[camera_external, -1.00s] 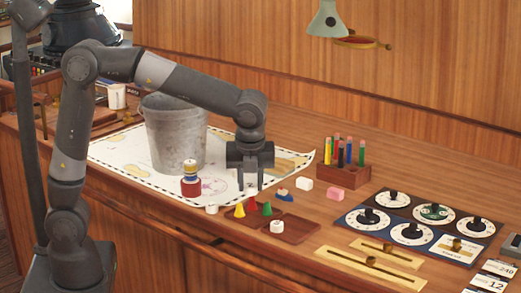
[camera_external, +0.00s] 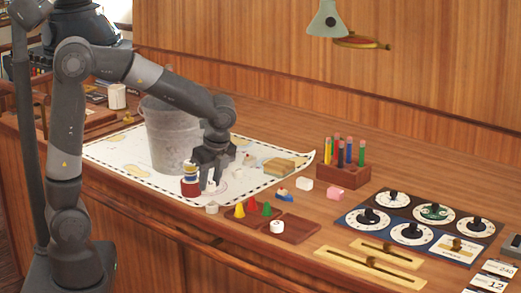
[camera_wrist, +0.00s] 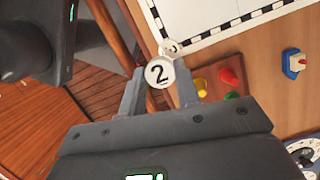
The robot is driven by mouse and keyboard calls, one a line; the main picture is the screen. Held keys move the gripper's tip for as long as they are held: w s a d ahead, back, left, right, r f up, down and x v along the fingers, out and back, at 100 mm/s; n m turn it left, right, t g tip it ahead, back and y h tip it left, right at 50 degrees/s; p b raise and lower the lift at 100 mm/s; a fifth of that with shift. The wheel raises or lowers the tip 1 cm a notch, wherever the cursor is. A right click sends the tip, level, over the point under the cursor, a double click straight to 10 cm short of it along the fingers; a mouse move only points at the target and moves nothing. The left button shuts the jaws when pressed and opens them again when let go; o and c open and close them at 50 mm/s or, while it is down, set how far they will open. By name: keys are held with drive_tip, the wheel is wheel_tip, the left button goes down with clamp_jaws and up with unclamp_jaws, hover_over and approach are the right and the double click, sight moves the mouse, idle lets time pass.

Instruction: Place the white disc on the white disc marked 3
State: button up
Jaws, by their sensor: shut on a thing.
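My gripper (camera_external: 209,187) is shut on a white disc marked 2 (camera_wrist: 159,72), which sits between the fingertips (camera_wrist: 160,88) in the wrist view. In the external view I cannot make out the held disc clearly. Another white disc (camera_external: 211,208) lies on the wood near the chart's front edge, just below my gripper in the picture. It also shows in the wrist view (camera_wrist: 172,46), partly hidden behind the held disc, its mark not readable. A further white disc (camera_external: 277,226) is in the right part of the wooden tray (camera_external: 300,231); its mark is unclear.
A red, blue and yellow stacked piece (camera_external: 190,181) stands close left of my gripper, before a metal bucket (camera_external: 170,140). Yellow (camera_external: 240,210) and red (camera_external: 252,204) cones are in the tray's left part. A pencil block (camera_external: 343,175) and dial panel (camera_external: 400,222) lie right.

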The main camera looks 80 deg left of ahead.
sight(213, 205)
drive_tip(key=shift+w+a+f, duration=0.2)
drive_tip(key=shift+a+f, duration=0.3)
drive_tip(key=shift+a, duration=0.35)
drive_tip(key=shift+f, duration=2)
drive_tip(key=shift+f, duration=0.1)
drive_tip(key=o, duration=0.9)
drive_tip(key=shift+o, duration=0.2)
drive_tip(key=v, duration=1.2)
drive_tip(key=s+d+r+n+t+h, duration=0.1)
drive_tip(key=s+d+n+t+h, duration=0.1)
drive_tip(key=s+d+n+t, duration=0.5)
drive_tip(key=s+d+n, duration=0.4)
drive_tip(key=s+d, duration=0.1)
drive_tip(key=s, duration=0.4)
drive_tip(key=shift+s+h, duration=0.3)
